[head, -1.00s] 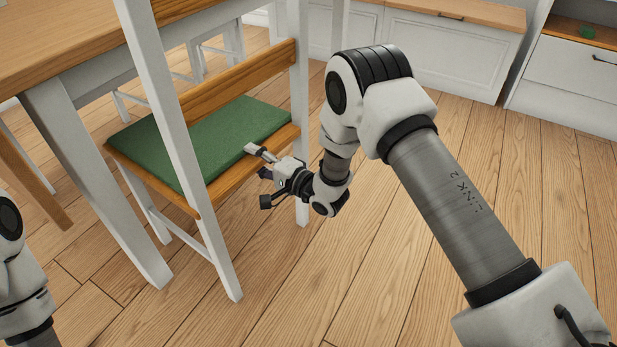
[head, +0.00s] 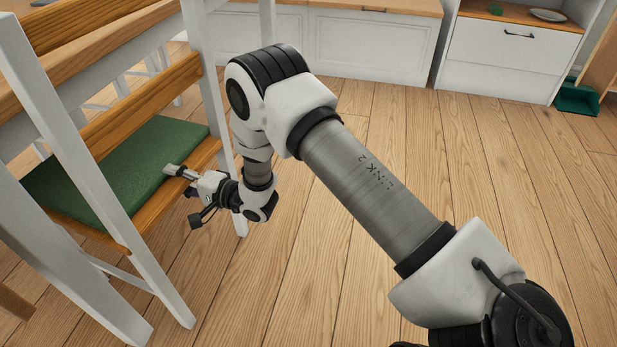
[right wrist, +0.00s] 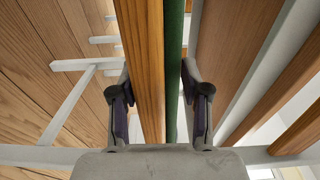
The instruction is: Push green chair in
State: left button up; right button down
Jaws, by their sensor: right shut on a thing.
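The green chair stands at the left of the head view, with a green seat cushion (head: 120,170), a wooden seat edge (head: 205,155) and tall white posts (head: 85,150). My right gripper (head: 183,195) is at this seat edge, between the white posts. In the right wrist view, its two fingers (right wrist: 158,105) stand on either side of the wooden seat rail (right wrist: 143,60) and the cushion's green edge (right wrist: 173,60). It is shut on the seat edge. My left gripper is out of view.
White cabinets (head: 365,45) line the back. A green dustpan (head: 577,98) lies at the right. The wooden floor (head: 470,180) in the middle and right is clear.

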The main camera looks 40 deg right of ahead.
jog(key=shift+c, duration=2)
grip_release()
jog(key=shift+s+f, duration=0.1)
jog(key=shift+f, duration=0.1)
jog(key=shift+r, duration=0.1)
jog(key=shift+d+r, duration=0.1)
jog(key=shift+d, duration=0.05)
jog(key=p+v, duration=0.5)
jog(key=v, duration=0.7)
jog(key=shift+p, duration=0.35)
